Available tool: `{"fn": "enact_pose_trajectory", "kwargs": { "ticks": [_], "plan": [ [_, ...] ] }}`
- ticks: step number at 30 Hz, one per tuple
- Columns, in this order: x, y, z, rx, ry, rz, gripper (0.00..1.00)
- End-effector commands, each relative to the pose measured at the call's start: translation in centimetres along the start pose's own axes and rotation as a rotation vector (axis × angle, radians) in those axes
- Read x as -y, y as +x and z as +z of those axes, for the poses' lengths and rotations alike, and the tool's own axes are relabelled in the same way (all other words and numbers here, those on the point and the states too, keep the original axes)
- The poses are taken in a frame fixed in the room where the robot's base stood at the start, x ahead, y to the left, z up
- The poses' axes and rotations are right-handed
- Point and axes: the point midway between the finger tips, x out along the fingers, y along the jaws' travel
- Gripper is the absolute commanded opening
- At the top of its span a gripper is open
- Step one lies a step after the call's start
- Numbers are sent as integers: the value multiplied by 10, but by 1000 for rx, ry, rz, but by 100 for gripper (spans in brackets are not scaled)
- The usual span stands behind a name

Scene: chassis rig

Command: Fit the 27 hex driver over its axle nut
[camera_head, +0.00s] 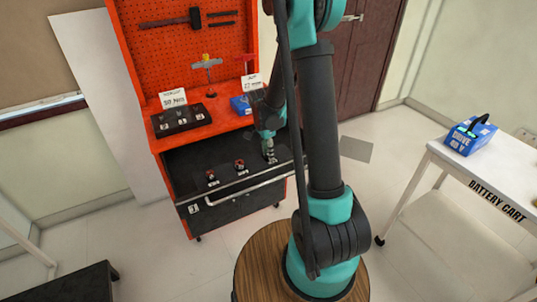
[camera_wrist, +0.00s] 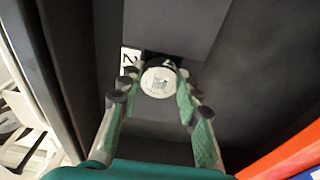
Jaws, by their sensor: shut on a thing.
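My gripper (camera_wrist: 157,72) is shut on the hex driver (camera_wrist: 158,84), a short round silver piece with a square hole in the face turned to the wrist camera. In the head view my gripper (camera_head: 267,136) points down over the right part of the black chassis surface (camera_head: 222,150), with the silver driver (camera_head: 269,150) below its fingers. The driver is at or just above the rightmost station. The axle nut there is hidden under it, so I cannot tell whether they are engaged. A white label with a 2 (camera_wrist: 130,60) lies beside it in the wrist view.
Two other dark-and-red stations (camera_head: 212,177) and (camera_head: 240,165) stand to the left. A black socket tray (camera_head: 181,122), a blue box (camera_head: 240,105) and signs sit on the orange shelf behind. A silver rail (camera_head: 235,190) runs along the front. A battery cart (camera_head: 480,165) stands right.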

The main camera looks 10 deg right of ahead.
Motion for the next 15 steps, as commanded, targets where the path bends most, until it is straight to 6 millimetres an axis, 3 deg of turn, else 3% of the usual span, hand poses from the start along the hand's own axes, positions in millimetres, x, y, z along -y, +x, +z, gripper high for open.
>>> {"fn": "enact_pose_trajectory", "kwargs": {
  "ticks": [8, 15],
  "plan": [
    [0, -13, -2, 0, 0, 0, 2],
    [0, -51, -6, 0, 0, 0, 2]
  ]
}}
